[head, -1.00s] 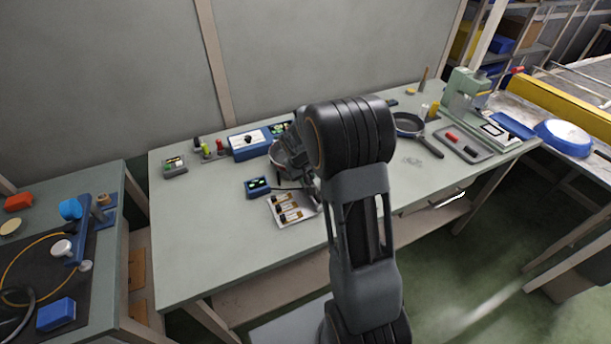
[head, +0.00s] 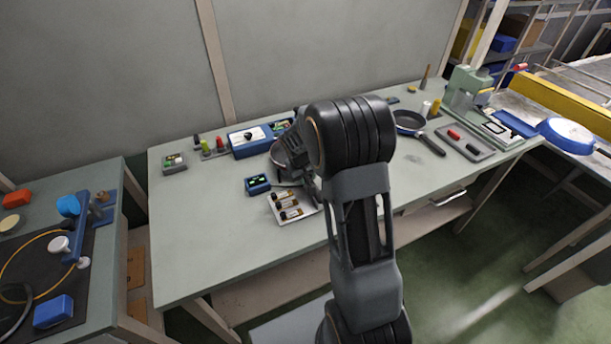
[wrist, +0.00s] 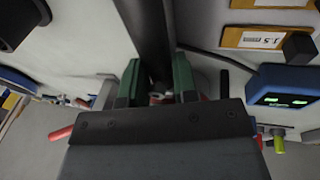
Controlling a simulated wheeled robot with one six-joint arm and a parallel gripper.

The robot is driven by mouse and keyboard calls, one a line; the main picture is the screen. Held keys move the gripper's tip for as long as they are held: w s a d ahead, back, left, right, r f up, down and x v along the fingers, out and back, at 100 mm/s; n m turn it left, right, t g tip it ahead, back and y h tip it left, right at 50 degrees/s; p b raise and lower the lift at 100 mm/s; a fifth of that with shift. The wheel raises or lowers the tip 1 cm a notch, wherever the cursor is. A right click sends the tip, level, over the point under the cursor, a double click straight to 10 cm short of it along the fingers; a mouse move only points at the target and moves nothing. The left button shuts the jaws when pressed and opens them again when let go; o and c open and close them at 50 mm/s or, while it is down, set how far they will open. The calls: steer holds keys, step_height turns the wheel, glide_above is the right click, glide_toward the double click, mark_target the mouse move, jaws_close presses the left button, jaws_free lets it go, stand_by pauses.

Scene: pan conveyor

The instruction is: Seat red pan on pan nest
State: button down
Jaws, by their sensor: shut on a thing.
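My gripper (wrist: 157,82) has its green fingers shut on a dark bar (wrist: 150,35), which looks like a pan handle. Small red patches show behind the gripper body in the wrist view, but the red pan's body is mostly hidden there. In the head view my gripper (head: 293,148) is low over the left middle of the bench, largely behind my arm. A grey rounded edge shows beside it; I cannot tell what it belongs to. I cannot make out the pan nest in either view.
A larger blue box (head: 249,139) stands behind. A dark pan (head: 409,122) and a green press (head: 466,88) are at right. The bench's front left is clear.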

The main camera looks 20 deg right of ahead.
steer(key=c, duration=0.8)
jaws_free()
steer(key=v, duration=1.4)
steer(key=s+a+t+y, duration=0.1)
steer(key=s+a, duration=0.2)
steer(key=s, duration=0.6)
steer(key=s+a+t+y, duration=0.1)
steer(key=s+a, duration=0.3)
steer(key=s, duration=0.6)
steer(key=shift+r+y, duration=0.5)
